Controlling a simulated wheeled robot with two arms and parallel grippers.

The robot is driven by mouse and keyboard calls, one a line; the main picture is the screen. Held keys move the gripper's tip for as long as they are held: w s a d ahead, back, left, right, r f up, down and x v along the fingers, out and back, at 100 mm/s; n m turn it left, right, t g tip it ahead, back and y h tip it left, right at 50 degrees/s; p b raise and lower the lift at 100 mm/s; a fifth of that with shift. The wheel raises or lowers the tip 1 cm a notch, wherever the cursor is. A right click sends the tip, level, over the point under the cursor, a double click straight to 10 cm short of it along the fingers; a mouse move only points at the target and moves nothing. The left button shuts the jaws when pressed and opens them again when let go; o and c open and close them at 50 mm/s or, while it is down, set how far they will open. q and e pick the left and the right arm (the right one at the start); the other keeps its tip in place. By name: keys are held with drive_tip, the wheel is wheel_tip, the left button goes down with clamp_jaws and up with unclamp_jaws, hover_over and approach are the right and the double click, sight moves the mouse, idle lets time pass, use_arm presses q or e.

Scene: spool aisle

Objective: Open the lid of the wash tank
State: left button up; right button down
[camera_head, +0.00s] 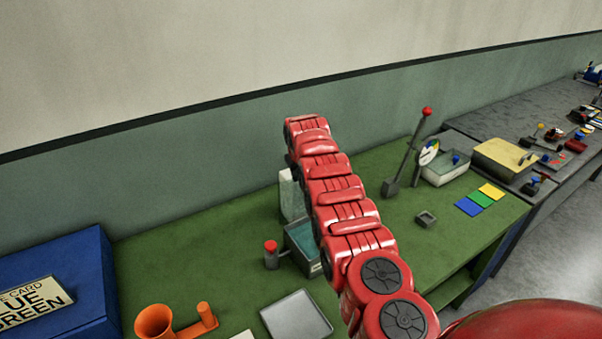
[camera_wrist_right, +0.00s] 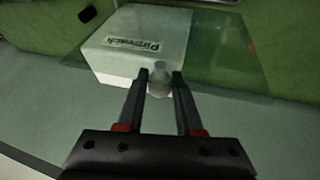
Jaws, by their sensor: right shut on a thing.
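The wash tank (camera_head: 303,250) is an open-topped box with teal liquid, on the green bench left of my right arm, which covers part of it. A pale upright panel (camera_head: 290,195), apparently its lid, stands at the tank's back. In the right wrist view, a white labelled surface (camera_wrist_right: 122,62), apparently the lid, fills the upper middle; its label is hard to read. My right gripper (camera_wrist_right: 160,75) is shut on a small grey knob (camera_wrist_right: 159,87) at its edge. In the head view the arm hides that gripper. My left gripper is not in view.
A red-knobbed post (camera_head: 271,255) stands just left of the tank. A grey plate (camera_head: 296,316), orange funnel piece (camera_head: 155,321) and blue box (camera_head: 90,270) are nearer. The wall is close behind.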

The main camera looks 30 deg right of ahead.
drive_tip(key=shift+w+r, duration=0.1)
drive_tip(key=c, duration=0.6)
unclamp_jaws()
drive_tip(key=shift+r, duration=0.1)
drive_tip(key=shift+a+r, duration=0.1)
drive_tip(key=shift+r, duration=0.2)
drive_tip(key=shift+s+a+r+b, duration=0.15)
drive_tip(key=shift+s+r+b, duration=0.15)
drive_tip(key=shift+s+r, duration=0.15)
drive_tip(key=shift+b+v, duration=2)
drive_tip(key=shift+v, duration=5.6)
